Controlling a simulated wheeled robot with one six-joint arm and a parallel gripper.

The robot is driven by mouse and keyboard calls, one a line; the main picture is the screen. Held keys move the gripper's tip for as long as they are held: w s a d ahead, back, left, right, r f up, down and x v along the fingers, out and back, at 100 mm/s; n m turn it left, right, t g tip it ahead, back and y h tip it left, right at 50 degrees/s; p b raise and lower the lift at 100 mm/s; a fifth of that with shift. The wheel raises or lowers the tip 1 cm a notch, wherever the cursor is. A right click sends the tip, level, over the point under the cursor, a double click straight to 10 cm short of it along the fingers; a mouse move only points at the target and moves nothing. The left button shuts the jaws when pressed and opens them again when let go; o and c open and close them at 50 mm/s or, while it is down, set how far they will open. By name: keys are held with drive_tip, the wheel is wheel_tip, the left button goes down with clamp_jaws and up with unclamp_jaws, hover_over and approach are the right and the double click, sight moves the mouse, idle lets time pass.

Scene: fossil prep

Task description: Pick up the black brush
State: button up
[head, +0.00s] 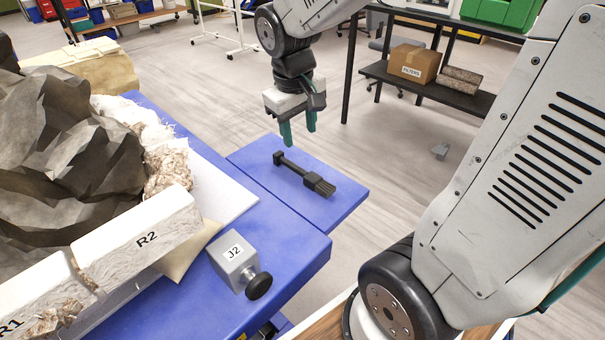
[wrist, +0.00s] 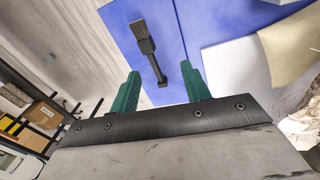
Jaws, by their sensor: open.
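The black brush (head: 304,174) lies flat on a blue side surface (head: 345,198), its bristles toward the lower right and its handle end toward the upper left in the head view. In the wrist view the brush (wrist: 147,46) is beyond the fingertips, with its handle end toward the gap between them. My gripper (head: 298,138) is above the far side of the blue surface, pointing down with green fingers. The gripper (wrist: 161,78) is open and empty, apart from the brush.
A grey block labelled J2 (head: 235,258) with a black knob stands on the larger blue table (head: 300,240). A white block labelled R2 (head: 140,238) and a large dark rock (head: 60,150) are at the left. A shelf with a cardboard box (head: 414,63) stands behind. Space around the brush is clear.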

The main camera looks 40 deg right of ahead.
drive_tip(key=n, duration=0.1)
hover_over(294, 165)
drive_tip(key=a, duration=0.1)
wheel_tip(294, 165, down, 13)
drive_tip(key=shift+h, duration=0.3)
drive_tip(key=x, duration=0.8)
drive_tip(key=shift+s+a, duration=0.3)
drive_tip(key=shift+a, duration=0.05)
clamp_jaws()
